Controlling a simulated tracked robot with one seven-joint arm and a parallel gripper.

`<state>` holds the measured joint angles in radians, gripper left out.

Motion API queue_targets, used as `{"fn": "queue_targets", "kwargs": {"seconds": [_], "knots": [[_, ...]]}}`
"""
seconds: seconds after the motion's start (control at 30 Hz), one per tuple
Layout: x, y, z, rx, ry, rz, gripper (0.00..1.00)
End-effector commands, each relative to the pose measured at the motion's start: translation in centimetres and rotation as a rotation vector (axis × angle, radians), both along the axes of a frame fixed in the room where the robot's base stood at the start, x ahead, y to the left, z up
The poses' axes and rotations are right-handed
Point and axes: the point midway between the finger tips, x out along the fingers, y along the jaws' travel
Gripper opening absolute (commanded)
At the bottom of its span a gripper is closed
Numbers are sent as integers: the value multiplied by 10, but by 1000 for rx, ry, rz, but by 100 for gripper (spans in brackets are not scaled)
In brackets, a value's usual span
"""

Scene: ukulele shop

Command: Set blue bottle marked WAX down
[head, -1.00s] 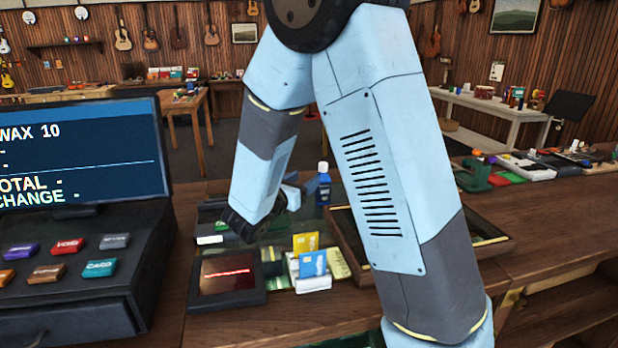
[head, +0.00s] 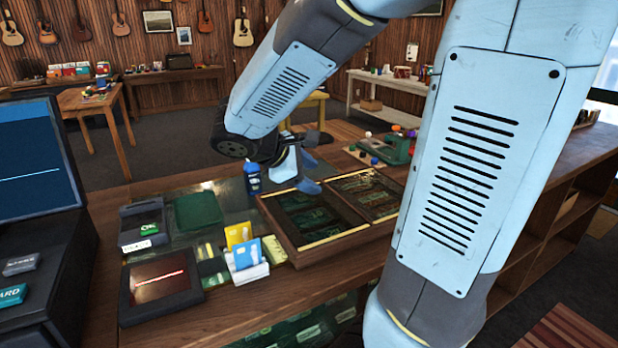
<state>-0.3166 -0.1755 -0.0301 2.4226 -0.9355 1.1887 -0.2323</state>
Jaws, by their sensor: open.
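The blue bottle (head: 252,180) with a dark cap stands upright on the glass-topped part of the counter (head: 178,183), near its back edge. Its label is too small to read in this view. My gripper (head: 312,172) is to the right of the bottle, over the back of the wooden tray. Its light blue fingers are spread, with nothing seen between them. The gripper looks apart from the bottle.
The wooden tray (head: 300,262) lies right of a card holder (head: 250,272) with yellow and blue cards. A card reader (head: 142,228), a green pad (head: 198,210) and a dark framed panel (head: 160,305) lie to the left. A register (head: 35,200) stands far left.

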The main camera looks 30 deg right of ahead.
Motion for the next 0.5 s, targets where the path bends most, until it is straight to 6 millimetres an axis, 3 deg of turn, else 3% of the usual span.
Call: {"fn": "queue_targets", "kwargs": {"seconds": [0.2, 0.5], "knots": [[-42, 0, 7, 266, -155, -209, 59], [-84, 21, 22, 628, -384, -468, 59]]}}
